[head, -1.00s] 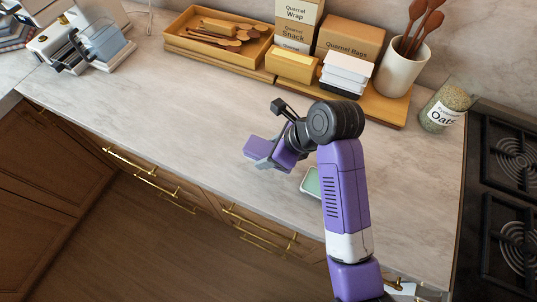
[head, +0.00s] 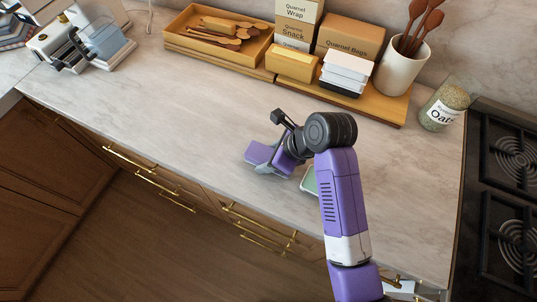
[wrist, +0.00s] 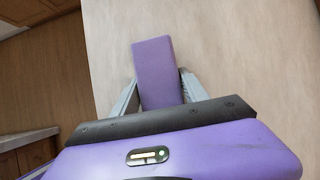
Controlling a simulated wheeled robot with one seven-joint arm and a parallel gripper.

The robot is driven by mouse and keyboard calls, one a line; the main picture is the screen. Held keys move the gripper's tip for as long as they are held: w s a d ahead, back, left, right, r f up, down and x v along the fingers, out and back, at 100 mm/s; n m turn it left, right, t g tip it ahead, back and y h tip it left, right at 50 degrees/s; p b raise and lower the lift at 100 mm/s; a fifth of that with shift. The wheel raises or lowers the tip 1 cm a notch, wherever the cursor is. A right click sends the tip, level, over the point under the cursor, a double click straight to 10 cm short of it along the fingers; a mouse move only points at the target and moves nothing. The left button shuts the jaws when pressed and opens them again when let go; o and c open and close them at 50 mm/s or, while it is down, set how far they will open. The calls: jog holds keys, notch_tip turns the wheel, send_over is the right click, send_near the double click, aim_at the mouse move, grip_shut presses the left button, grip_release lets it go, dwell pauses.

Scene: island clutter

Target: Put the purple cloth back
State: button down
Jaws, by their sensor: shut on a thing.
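The purple cloth (head: 259,153) is a folded, block-like piece held at the end of my arm, low over the counter or touching it; I cannot tell which. My gripper (head: 270,169) is shut on it. In the wrist view the cloth (wrist: 153,70) sticks out between the two grey fingers of my gripper (wrist: 152,92). A pale green dish or tray (head: 310,181) lies on the counter just right of the gripper, partly hidden by my arm.
The marble counter (head: 160,110) is clear to the left. Along the back stand a wooden utensil tray (head: 190,50), boxes (head: 345,55), stacked containers (head: 345,72), a utensil crock (head: 402,72) and an oats jar (head: 442,108). A stove (head: 505,180) is at the right.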

jog(key=c, duration=0.6)
grip_release()
jog(key=shift+w+r, duration=0.1)
jog(key=shift+r, duration=0.4)
jog(key=v, duration=1.1)
jog(key=shift+a+r, duration=0.1)
jog(key=shift+d+r, duration=0.35)
jog(key=shift+r, duration=0.15)
